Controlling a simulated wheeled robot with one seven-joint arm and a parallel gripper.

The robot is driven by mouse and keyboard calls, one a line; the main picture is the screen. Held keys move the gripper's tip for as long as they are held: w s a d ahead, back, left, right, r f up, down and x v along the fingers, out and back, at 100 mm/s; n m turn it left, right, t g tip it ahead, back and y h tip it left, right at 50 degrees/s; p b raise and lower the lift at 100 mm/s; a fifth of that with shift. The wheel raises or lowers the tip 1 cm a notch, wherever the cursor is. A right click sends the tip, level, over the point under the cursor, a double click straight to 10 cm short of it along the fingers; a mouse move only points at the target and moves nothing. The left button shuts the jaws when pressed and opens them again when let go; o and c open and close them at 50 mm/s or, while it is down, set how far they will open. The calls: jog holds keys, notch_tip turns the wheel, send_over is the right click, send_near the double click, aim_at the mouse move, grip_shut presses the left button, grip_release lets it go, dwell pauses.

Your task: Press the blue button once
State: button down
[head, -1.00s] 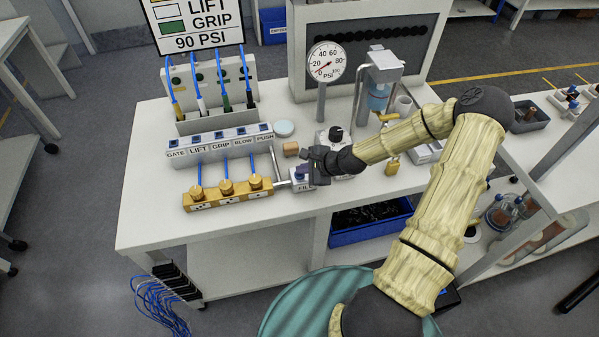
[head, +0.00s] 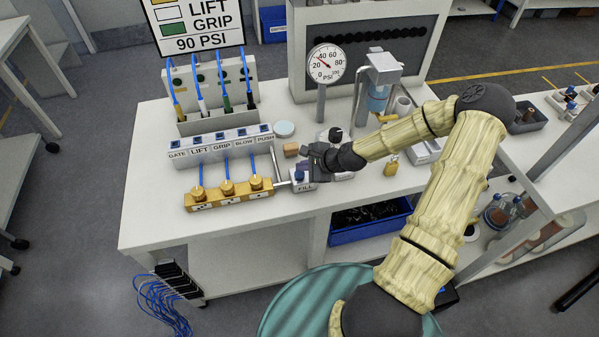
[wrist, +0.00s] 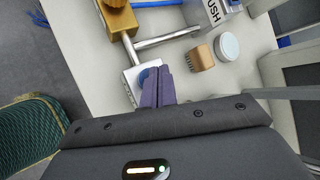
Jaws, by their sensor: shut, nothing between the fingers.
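The blue button (head: 299,174) sits on top of a small white box labelled FILL (head: 304,187), at the right end of the brass valve block. In the wrist view the button (wrist: 147,76) shows as a blue disc, partly hidden behind the fingers, on the white box (wrist: 129,82). My gripper (wrist: 157,84) is shut and empty, its purple fingertips together just beside or over the button. In the head view my gripper (head: 311,172) is close above the box's right side. I cannot tell whether the tips touch the button.
The brass valve block (head: 228,194) with blue tubes lies left of the box. A labelled switch panel (head: 221,146), a brown wooden brush (head: 291,149), a round white lid (head: 284,129) and a pressure gauge (head: 326,63) stand behind. The bench front edge is close.

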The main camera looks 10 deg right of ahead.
aim_at(303, 174)
jog(key=shift+r+p, duration=2.1)
jog(key=shift+r, duration=0.45)
jog(key=s+r+n+g+h+b, duration=0.1)
jog(key=s+r+n+g+h, duration=0.3)
jog(key=s+r+n, duration=1.2)
jog(key=s+a+n+h, duration=0.1)
jog(key=s+n+h, duration=0.1)
jog(key=s, duration=0.2)
jog(key=shift+n+b, duration=0.3)
jog(key=shift+b, duration=0.1)
dwell(3.1)
